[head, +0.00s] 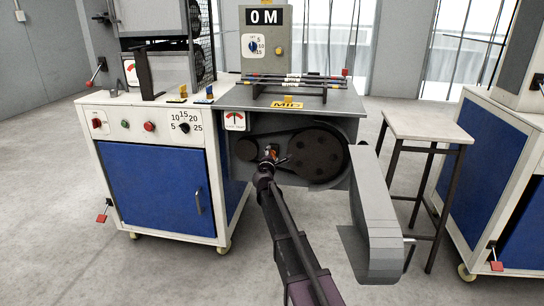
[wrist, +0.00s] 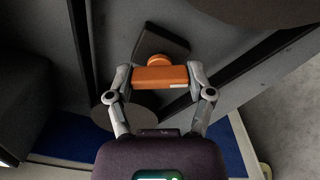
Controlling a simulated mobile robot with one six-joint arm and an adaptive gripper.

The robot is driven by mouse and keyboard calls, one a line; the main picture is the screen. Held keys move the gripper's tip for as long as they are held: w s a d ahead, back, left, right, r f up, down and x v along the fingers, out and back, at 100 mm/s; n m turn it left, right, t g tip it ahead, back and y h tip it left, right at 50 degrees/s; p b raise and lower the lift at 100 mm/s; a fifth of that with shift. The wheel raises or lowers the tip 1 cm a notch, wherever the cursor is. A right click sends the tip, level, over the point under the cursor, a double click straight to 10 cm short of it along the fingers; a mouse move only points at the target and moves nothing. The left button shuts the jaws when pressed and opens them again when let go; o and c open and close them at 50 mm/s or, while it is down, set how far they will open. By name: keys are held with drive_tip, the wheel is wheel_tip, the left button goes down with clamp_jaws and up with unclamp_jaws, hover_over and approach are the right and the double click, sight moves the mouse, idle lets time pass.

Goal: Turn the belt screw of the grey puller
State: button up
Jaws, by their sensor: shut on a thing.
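The grey puller (head: 345,103) stands in the middle of the head view with its belt side open. A dark belt runs around a large pulley (head: 318,152) and a smaller one at its left. The orange belt screw (wrist: 160,76) has a wide bar head and a round part behind it, against a dark block. My gripper (head: 268,157) is at the left part of the belt drive. In the wrist view its two fingers are shut on the two ends of the orange head. In the head view my gripper mostly hides the screw.
A grey curved belt cover (head: 374,215) hangs just right of my arm. A blue and white cabinet (head: 155,188) with knobs stands left. A stool (head: 428,126) and another cabinet (head: 490,150) are at right. Rods lie on top of the puller. The floor in front is clear.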

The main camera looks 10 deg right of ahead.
drive_tip(key=shift+w, duration=0.1)
drive_tip(key=o, duration=1.1)
drive_tip(key=shift+s, duration=0.25)
drive_tip(key=v, duration=1.1)
drive_tip(key=shift+s, duration=0.3)
